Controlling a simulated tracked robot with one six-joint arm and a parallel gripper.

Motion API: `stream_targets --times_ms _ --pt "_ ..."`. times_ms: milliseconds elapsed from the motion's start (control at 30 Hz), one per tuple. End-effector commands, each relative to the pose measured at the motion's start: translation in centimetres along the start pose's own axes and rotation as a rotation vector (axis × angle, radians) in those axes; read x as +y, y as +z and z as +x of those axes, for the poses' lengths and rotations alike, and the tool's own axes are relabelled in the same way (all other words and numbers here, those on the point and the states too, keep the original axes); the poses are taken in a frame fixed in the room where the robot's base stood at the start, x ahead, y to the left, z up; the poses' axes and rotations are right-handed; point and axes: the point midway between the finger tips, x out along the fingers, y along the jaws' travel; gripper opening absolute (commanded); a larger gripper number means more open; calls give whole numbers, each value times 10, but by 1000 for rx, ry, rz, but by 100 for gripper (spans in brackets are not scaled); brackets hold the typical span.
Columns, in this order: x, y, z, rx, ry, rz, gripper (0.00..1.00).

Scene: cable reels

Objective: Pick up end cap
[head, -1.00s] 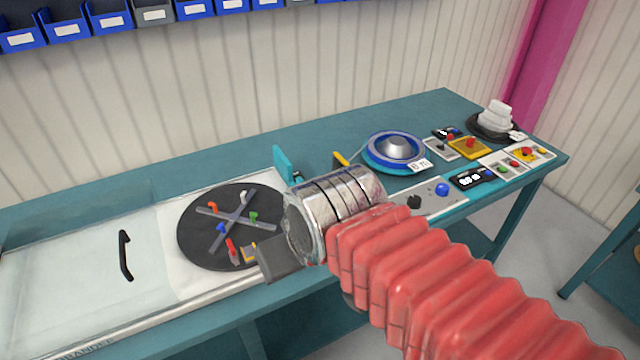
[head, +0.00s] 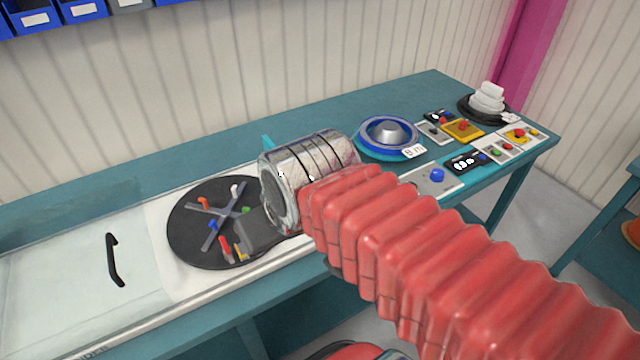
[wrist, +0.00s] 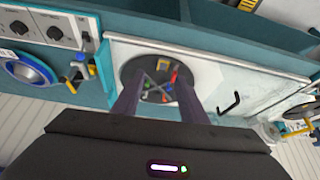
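A black disc (head: 188,250) with a grey cross and small red, orange, white, blue and green levers lies on a white panel of the bench. I cannot pick out an end cap for certain. My gripper (wrist: 158,82) is open and empty in the wrist view, its two fingers spread with the disc (wrist: 147,92) between and beyond them. In the head view my dark gripper body covers the right part of the disc, and its fingertips cannot be made out clearly.
A clear panel with a black handle (head: 112,260) is left of the disc. A blue reel (head: 388,137) and control boxes (head: 462,130) stand on the right of the bench. A white stacked reel (head: 487,100) is at the far right. Blue bins (head: 35,18) hang on the wall.

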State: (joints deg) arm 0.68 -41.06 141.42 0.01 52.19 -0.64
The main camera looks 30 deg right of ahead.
Motion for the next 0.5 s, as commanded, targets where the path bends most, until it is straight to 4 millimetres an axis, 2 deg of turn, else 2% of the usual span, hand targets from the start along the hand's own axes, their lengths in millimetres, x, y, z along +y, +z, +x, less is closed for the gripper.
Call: stream_targets --times_ms 167,500 --pt "8 -28 0 -38 15 4 39" --pt "44 -92 13 -133 41 10 39"
